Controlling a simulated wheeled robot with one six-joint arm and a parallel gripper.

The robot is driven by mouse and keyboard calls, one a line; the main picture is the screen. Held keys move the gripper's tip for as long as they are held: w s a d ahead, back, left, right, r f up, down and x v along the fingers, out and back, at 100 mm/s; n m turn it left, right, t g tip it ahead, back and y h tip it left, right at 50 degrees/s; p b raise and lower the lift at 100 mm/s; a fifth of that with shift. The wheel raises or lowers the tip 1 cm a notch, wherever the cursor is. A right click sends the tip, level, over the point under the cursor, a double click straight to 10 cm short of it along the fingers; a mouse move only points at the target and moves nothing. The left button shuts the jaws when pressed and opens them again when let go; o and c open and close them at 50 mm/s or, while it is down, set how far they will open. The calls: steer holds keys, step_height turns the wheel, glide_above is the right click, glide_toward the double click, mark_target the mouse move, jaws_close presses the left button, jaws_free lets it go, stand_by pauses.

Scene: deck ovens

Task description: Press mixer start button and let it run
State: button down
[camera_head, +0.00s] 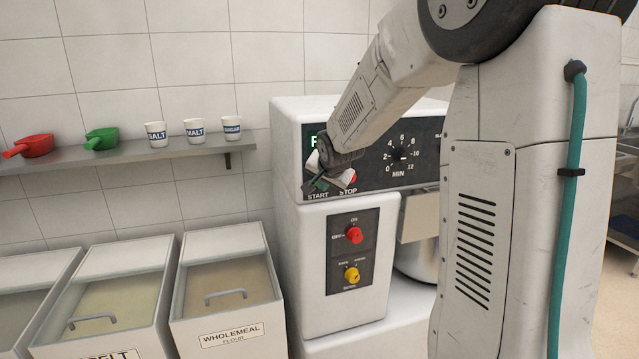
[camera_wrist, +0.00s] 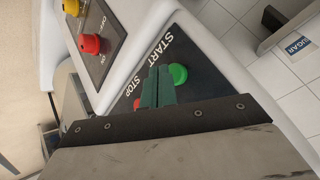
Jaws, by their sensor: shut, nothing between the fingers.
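The mixer (camera_head: 290,240) is a white machine with a dark upper control panel (camera_head: 425,150). My gripper (camera_head: 318,184) is at the panel's lower left, over the START label, and hides the start button there. In the wrist view the start button (camera_wrist: 178,73) is green and round. The green fingers of my gripper (camera_wrist: 158,70) are shut and empty, with their tips right beside the button. I cannot tell whether they touch it. The red stop button (camera_wrist: 137,104) is on their other side, partly covered.
A timer dial (camera_head: 400,154) is right of the stop button. Below are a red knob (camera_head: 354,235) and a yellow knob (camera_head: 351,274). A wall shelf (camera_head: 150,154) at left holds scoops and labelled cups. Flour bins (camera_head: 228,318) stand beneath it. A metal bowl (camera_head: 418,255) shows behind.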

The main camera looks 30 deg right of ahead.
steer(key=shift+w+d, duration=0.1)
steer(key=shift+w, duration=0.2)
steer(key=shift+w+d, duration=0.1)
steer(key=shift+w, duration=0.3)
stand_by(0.6)
stand_by(0.4)
steer(key=shift+s+a, duration=0.2)
steer(key=shift+s, duration=0.6)
steer(key=shift+s, duration=0.1)
steer(key=s, duration=0.2)
steer(key=s+a, duration=0.1)
steer(key=s, duration=0.1)
steer(key=shift+s+a, duration=0.2)
steer(key=shift+s, duration=0.1)
stand_by(0.4)
